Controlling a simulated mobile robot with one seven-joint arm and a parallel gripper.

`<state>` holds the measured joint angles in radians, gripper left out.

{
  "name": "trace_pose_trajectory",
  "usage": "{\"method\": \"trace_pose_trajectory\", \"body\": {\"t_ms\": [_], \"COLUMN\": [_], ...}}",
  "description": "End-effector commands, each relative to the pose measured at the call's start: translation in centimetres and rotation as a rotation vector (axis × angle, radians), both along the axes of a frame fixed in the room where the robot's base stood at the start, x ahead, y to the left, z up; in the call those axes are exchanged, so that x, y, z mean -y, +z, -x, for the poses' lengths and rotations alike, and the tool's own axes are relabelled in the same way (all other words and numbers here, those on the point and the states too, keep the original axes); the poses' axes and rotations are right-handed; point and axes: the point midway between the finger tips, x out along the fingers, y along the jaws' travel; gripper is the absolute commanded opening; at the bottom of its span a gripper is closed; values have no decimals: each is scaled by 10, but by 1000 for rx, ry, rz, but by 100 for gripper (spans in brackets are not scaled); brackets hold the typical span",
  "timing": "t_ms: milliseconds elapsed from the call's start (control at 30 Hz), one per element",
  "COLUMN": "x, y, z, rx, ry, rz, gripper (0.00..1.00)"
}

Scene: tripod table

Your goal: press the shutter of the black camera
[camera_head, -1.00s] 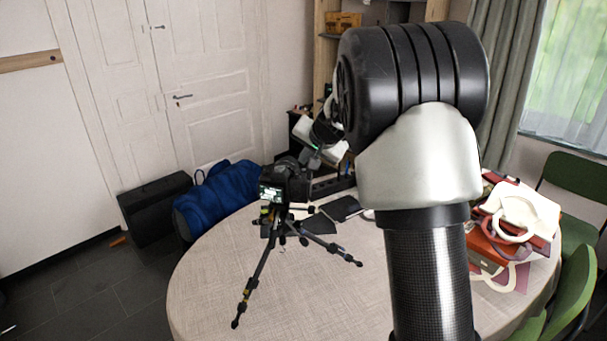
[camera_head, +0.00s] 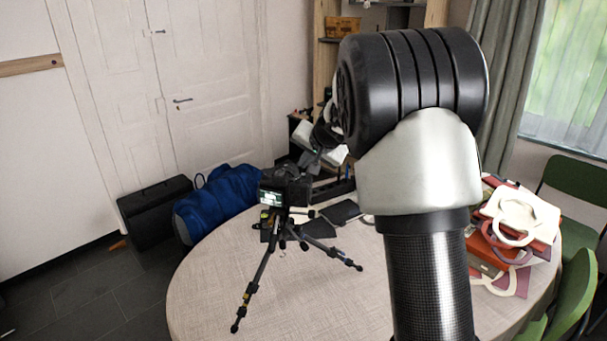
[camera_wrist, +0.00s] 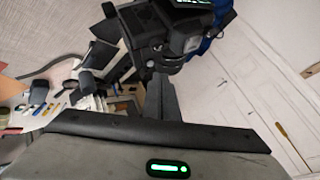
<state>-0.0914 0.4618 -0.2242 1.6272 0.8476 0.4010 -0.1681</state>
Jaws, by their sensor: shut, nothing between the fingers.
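The black camera (camera_head: 285,188) stands upright on a black tripod (camera_head: 262,272) on the round table (camera_head: 220,265), its lit rear screen facing me. In the wrist view the camera (camera_wrist: 172,32) fills the top middle, seen at an angle. My gripper (camera_head: 308,165) is shut and empty, right at the camera's upper right side, partly hidden by my arm. In the wrist view its dark fingers (camera_wrist: 158,90) reach up to the camera's body. I cannot tell whether they touch it. The shutter button is too small to make out.
A pile of bags (camera_head: 515,230) lies on the table's right side. A dark flat item (camera_head: 340,212) lies behind the tripod. A blue bag (camera_head: 215,200) and a black case (camera_head: 155,210) stand left of the table. Green chairs (camera_head: 575,190) stand at right. The table's front is clear.

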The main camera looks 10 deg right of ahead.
Motion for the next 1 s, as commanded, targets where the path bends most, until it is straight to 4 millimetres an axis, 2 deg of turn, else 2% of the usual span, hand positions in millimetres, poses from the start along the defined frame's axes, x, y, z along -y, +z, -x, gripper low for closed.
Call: {"method": "trace_pose_trajectory", "body": {"t_ms": [767, 1000], "x": [0, 0], "y": [0, -7], "z": [0, 0], "rx": [0, 0], "ry": [0, -1], "rz": [0, -1], "gripper": [0, 0]}}
